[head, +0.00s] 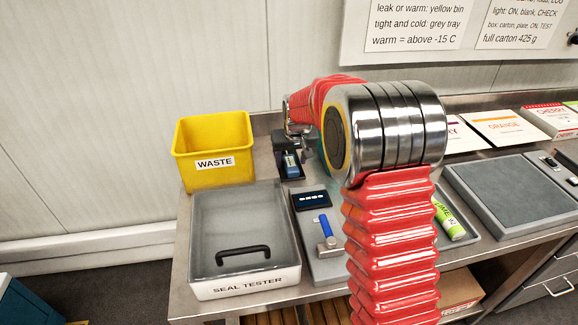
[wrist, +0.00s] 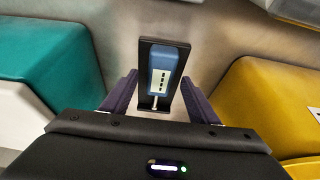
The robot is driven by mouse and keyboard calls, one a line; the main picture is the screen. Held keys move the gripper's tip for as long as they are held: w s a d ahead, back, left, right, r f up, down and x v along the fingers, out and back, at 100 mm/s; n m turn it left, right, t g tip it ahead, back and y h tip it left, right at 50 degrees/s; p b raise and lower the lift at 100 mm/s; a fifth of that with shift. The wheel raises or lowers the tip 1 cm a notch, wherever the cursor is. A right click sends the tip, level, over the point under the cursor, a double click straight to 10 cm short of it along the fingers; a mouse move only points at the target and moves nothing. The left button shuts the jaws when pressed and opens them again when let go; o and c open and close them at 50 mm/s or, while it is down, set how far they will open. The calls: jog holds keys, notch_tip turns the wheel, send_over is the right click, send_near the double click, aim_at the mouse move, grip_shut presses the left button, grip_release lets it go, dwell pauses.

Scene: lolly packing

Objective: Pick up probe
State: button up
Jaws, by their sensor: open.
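The probe (wrist: 163,75) is a blue body with a pale display and a thin metal tip. It sits in a black holder (wrist: 146,58) in the wrist view, between the two fingers and apart from both. My gripper (wrist: 159,80) is open around it, with nothing held. In the head view the probe (head: 292,165) shows as a small blue piece in its holder at the back of the bench, just right of the yellow bin. My gripper (head: 290,147) is right above it there and hides its upper part.
The yellow waste bin (head: 196,160) stands close on the left of the holder. The lidded seal tester (head: 245,288) is in front. A blue-handled tool (head: 324,225) and a dark display (head: 311,200) lie nearby. A green lolly pack (head: 452,222) lies right of my arm.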

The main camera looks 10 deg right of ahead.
aim_at(292, 163)
jog(key=shift+w+f, duration=0.15)
jog(key=shift+f, duration=0.15)
jog(key=shift+f, duration=0.25)
dwell(0.8)
jog(key=shift+c, duration=0.5)
jog(key=c, duration=1.1)
jog(key=shift+r, duration=0.15)
notch_tip(292, 163, up, 10)
jog(key=shift+r, duration=0.15)
jog(key=shift+d, duration=0.1)
